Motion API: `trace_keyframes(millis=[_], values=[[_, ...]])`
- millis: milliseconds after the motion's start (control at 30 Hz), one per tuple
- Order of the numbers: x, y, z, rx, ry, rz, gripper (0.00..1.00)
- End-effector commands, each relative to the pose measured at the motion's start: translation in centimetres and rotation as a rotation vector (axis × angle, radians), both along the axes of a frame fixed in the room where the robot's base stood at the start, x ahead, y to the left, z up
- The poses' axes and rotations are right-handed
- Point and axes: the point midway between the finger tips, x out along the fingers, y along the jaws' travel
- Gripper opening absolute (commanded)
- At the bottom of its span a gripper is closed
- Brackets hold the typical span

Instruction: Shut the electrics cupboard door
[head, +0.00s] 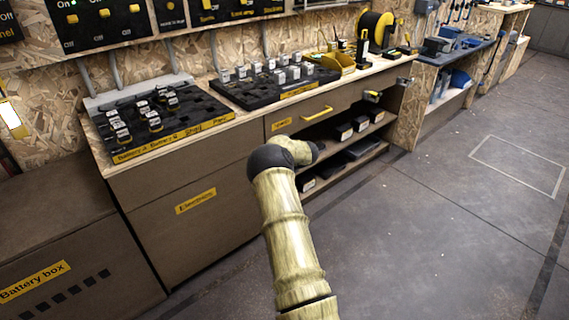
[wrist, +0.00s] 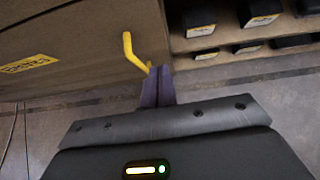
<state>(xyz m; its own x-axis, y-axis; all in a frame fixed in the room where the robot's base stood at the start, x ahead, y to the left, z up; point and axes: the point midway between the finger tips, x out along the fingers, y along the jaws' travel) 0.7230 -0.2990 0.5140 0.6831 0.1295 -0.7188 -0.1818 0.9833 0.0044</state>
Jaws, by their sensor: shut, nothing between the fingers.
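The electrics cupboard door (head: 215,235) is a brown panel with a yellow label, under the workbench left of the open shelves. It lies flush or nearly flush with the cupboard front; I cannot tell whether a small gap remains. In the wrist view the door (wrist: 85,50) fills the upper left, with its yellow bar handle (wrist: 129,48) near its right edge. My gripper (wrist: 159,72) is shut and empty, its purple fingertips beside the handle, just right of it at the door's edge. I cannot tell whether they touch the door. In the head view my arm hides the gripper and handle.
Open shelves with black boxes (head: 343,132) stand right of the door, also in the wrist view (wrist: 199,22). A drawer with a yellow handle (head: 317,115) sits above them. A battery box (head: 70,265) stands at left. The floor at right (head: 450,230) is clear.

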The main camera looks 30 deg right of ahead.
Motion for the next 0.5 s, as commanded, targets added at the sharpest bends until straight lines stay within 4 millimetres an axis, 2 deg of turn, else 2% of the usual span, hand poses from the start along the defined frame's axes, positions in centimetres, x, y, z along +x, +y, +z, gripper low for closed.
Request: trace_keyframes(millis=[33, 200, 333, 500], values=[[-0.7, -0.1, 1.1, 0.001, 0.0, -0.002, 0.0], [-2.8, -0.3, 3.1, 0.001, 0.0, 0.0, 0.0], [-3.8, -0.4, 4.0, 0.0, 0.001, 0.003, 0.0], [-4.1, -0.4, 4.1, 0.0, 0.002, 0.004, 0.0]])
